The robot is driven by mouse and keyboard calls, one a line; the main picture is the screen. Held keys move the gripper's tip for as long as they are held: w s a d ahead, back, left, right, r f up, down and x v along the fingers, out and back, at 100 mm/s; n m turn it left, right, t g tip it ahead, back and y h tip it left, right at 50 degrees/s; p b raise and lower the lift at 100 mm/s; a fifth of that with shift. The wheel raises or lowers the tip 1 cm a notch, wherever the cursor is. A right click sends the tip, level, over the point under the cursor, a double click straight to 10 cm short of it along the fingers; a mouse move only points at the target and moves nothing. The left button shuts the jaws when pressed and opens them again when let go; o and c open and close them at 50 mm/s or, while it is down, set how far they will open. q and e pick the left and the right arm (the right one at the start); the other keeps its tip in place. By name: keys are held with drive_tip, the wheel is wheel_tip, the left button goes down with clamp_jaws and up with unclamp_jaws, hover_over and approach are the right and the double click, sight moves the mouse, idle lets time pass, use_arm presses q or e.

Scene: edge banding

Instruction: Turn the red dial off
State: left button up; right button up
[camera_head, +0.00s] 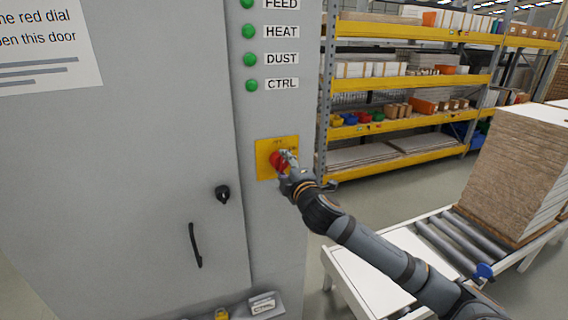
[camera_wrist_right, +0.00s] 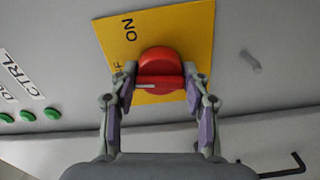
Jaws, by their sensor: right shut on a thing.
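The red dial (camera_head: 278,161) sits on a yellow plate (camera_head: 262,172) on the front of the grey cabinet, below the row of green lamps. My right gripper (camera_head: 286,160) reaches it from the right and is shut on it. In the right wrist view the fingers of my right gripper (camera_wrist_right: 160,84) sit on both sides of the dial's raised grip (camera_wrist_right: 170,82). A white mark on the grip points left. The "ON" lettering shows at the plate's upper left; the lettering below it is partly hidden by a finger. My left gripper is not in view.
The cabinet door (camera_head: 125,180) has a black lock (camera_head: 222,194) and a black handle (camera_head: 195,245). Green lamps (camera_head: 250,58) are labelled FEED, HEAT, DUST and CTRL. A roller conveyor (camera_head: 450,238) with stacked boards (camera_head: 515,165) stands at right. Yellow shelving (camera_head: 410,80) is behind.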

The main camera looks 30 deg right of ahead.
drive_tip(key=shift+n, duration=1)
drive_tip(key=o, duration=1.2)
drive_tip(key=shift+c, duration=0.2)
